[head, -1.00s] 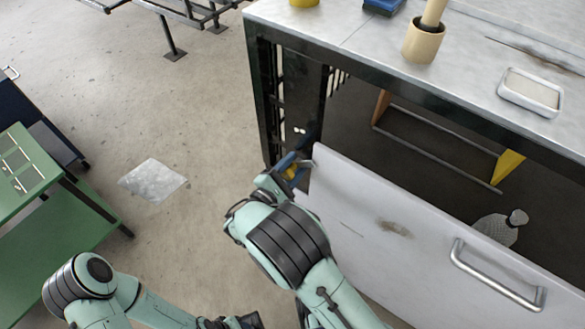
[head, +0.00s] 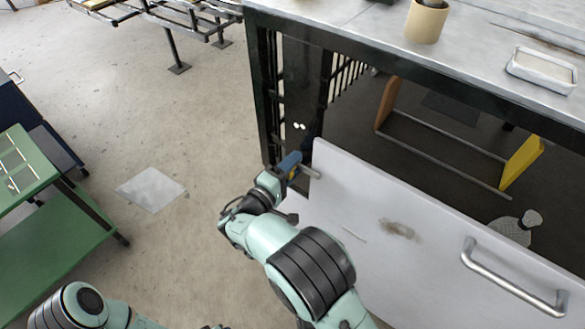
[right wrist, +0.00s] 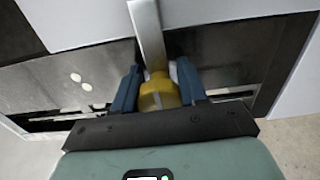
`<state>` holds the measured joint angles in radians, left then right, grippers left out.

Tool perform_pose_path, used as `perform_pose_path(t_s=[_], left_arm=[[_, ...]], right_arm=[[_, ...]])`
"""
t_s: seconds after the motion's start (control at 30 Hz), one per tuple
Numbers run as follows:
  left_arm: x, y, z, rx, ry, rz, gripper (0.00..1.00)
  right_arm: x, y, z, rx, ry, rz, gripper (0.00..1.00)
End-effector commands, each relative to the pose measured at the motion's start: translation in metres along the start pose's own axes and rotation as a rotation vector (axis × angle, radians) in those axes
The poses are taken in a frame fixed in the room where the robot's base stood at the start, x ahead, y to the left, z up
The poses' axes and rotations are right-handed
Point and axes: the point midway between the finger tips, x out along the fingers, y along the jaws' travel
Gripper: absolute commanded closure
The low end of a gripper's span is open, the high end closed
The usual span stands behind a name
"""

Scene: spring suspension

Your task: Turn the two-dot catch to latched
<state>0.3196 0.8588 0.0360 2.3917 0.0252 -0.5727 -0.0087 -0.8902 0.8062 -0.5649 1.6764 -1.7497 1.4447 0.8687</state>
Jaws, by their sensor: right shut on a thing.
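The two-dot catch has a yellow hub (right wrist: 160,92) and a flat metal bar (right wrist: 148,35). It is mounted on the dark cabinet frame, where two white dots (head: 299,126) mark the metal; the dots also show in the right wrist view (right wrist: 81,81). In the head view the bar (head: 311,172) points right, across the edge of the white panel (head: 350,190). My right gripper (head: 291,168) is shut on the catch, with its blue fingers on both sides of the yellow hub. The fingers partly hide the hub. My left arm shows at the bottom left; its gripper is out of frame.
The white panel carries a metal handle (head: 512,285). A grey bench top (head: 470,65) overhangs the catch, with a wooden cup (head: 426,22) and a tray (head: 541,70) on it. A green cart (head: 60,235) stands left. The floor between is mostly open.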

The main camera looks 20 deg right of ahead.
Motion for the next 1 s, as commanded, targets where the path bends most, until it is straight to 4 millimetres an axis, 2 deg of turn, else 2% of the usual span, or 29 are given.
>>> perform_pose_path(t_s=[0.57,0.6,0.67,1.0], left_arm=[[0.0024,-0.0009,-0.0034,-0.001,0.010,-0.001,0.57],[0.0024,-0.0009,-0.0034,-0.001,0.010,-0.001,0.57],[0.0024,-0.0009,-0.0034,-0.001,0.010,-0.001,0.57],[0.0019,-0.0007,-0.0029,-0.001,0.009,-0.001,0.57]], right_arm=[[-0.0007,-0.0007,0.0004,0.032,-0.002,-0.002,1.00],[-0.0007,-0.0007,0.0004,0.032,-0.002,-0.002,0.52],[-0.0006,-0.0007,0.0004,0.032,-0.002,-0.002,0.33],[-0.0025,-0.0003,0.0000,0.032,0.000,-0.001,0.33]])
